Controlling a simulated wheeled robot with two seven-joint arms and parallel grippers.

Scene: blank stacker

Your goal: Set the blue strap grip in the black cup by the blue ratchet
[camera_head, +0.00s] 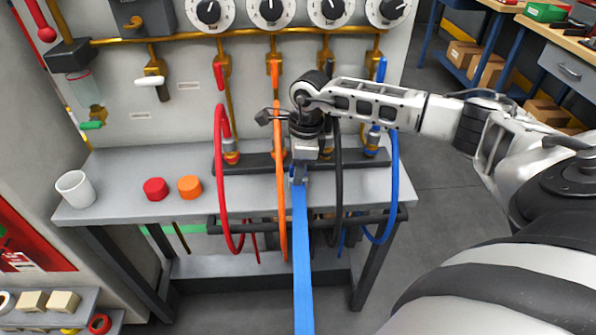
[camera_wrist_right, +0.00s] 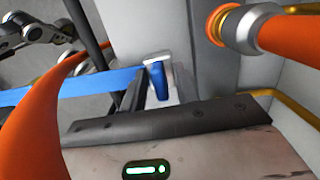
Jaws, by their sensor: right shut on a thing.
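My right gripper (camera_head: 299,172) is shut on the blue strap grip over the front part of the grey bench. The grip (camera_wrist_right: 157,80) shows between the dark fingers in the wrist view, with a pale metal piece at its top. A long blue strap (camera_head: 303,255) runs from the gripper past the bench front toward the bottom of the head view. I cannot make out a black cup or a blue ratchet for certain. My left gripper is not seen in the head view.
Red (camera_head: 221,185), orange (camera_head: 280,215), black (camera_head: 338,185) and blue (camera_head: 395,190) hoses hang around the arm. A white cup (camera_head: 75,188), red cap (camera_head: 155,189) and orange cap (camera_head: 190,187) stand on the left of the bench (camera_head: 120,205). Bare bench top lies between.

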